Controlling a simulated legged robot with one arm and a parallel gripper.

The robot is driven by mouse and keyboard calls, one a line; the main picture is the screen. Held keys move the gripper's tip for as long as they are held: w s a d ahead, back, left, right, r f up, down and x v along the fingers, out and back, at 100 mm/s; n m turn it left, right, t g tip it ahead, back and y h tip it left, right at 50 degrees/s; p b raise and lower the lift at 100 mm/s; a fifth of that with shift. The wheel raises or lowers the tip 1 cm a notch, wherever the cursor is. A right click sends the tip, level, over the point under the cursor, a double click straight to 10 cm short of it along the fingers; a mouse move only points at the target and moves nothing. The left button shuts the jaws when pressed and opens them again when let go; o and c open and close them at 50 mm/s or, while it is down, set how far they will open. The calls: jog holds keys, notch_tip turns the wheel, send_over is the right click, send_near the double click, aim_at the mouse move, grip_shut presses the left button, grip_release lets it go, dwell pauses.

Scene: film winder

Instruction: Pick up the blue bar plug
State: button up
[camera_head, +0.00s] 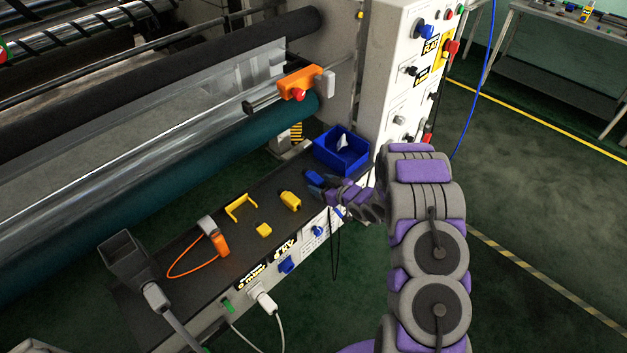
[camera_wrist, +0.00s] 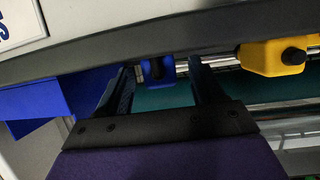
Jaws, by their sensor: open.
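The blue bar plug (camera_wrist: 155,71) shows in the wrist view as a small blue block with a dark middle, between my gripper's two fingertips. My gripper (camera_wrist: 161,78) is open, with a finger on each side of the plug. I cannot tell whether either finger touches it. In the head view my gripper (camera_head: 316,186) is low over the right end of the dark bench top, just in front of the blue bin. There the plug is hard to tell apart from the bluish fingers.
A blue bin (camera_head: 342,150) with a white item stands behind my gripper. A yellow plug (camera_head: 290,201), a yellow block (camera_head: 264,230), a yellow handle (camera_head: 239,207) and an orange-cabled tool (camera_head: 220,243) lie left on the bench (camera_head: 190,285). A control cabinet (camera_head: 393,80) stands at the back right.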

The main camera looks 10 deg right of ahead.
grip_shut()
dwell(0.5)
jog(key=shift+r, duration=0.15)
jog(key=shift+r, duration=0.3)
jog(key=r, duration=0.1)
jog(key=r+p, duration=0.1)
jog(key=r, duration=0.1)
jog(key=shift+s+d+r, duration=0.1)
jog(key=shift+s, duration=0.1)
jog(key=s+r+p, duration=0.1)
jog(key=s, duration=1.4)
jog(key=shift+s+a, duration=0.3)
jog(key=shift+a, duration=0.05)
